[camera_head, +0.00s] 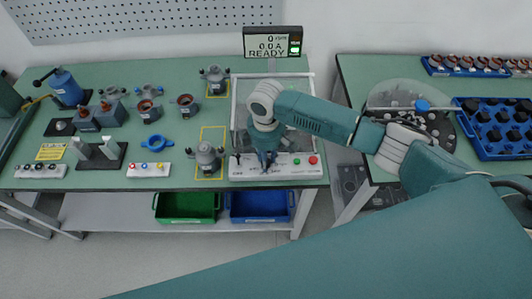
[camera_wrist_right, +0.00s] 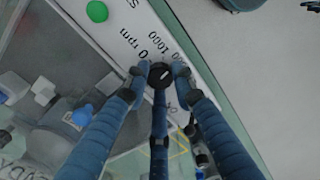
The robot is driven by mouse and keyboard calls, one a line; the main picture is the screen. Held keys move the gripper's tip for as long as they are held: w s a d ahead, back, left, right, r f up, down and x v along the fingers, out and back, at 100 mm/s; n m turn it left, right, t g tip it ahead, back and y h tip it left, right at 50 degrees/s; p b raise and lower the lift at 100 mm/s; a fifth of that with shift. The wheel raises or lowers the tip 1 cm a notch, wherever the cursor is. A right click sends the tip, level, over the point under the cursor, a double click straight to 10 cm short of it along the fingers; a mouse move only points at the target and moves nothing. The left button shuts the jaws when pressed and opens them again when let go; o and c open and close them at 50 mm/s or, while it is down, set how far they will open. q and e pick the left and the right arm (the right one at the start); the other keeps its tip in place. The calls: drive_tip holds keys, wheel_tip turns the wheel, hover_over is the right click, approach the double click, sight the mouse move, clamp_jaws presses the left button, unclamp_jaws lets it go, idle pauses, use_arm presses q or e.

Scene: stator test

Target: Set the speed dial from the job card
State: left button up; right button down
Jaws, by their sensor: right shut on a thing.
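The white control panel (camera_head: 250,172) stands at the table's front edge, with a green button (camera_head: 296,162) and a red button (camera_head: 313,160). My right gripper (camera_head: 267,165) reaches down over the panel. In the right wrist view its fingers (camera_wrist_right: 158,82) are shut around the black speed dial (camera_wrist_right: 161,74), which has a white pointer mark. The labels "0 rpm" and "1000" are printed beside the dial. The exact setting is hard to tell. The display (camera_head: 271,46) reads 0 rpm, 0.0 A, READY. A yellow card (camera_head: 51,151) lies at the left, its text unreadable. My left gripper is not in view.
A clear-walled enclosure (camera_head: 234,100) stands behind the panel. A stator-like part (camera_head: 207,158) is left of it, and several motor parts stand further left. A blue tray (camera_head: 490,145) and a round disc (camera_head: 385,100) are on the right table.

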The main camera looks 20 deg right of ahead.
drive_tip(key=shift+r+m+p, duration=0.1)
drive_tip(key=shift+m+p, duration=0.6)
drive_tip(key=shift+m, duration=0.2)
drive_tip(key=shift+w, duration=0.1)
drive_tip(key=c, duration=1.7)
unclamp_jaws()
wheel_tip(320, 180, up, 12)
drive_tip(key=shift+f, duration=0.1)
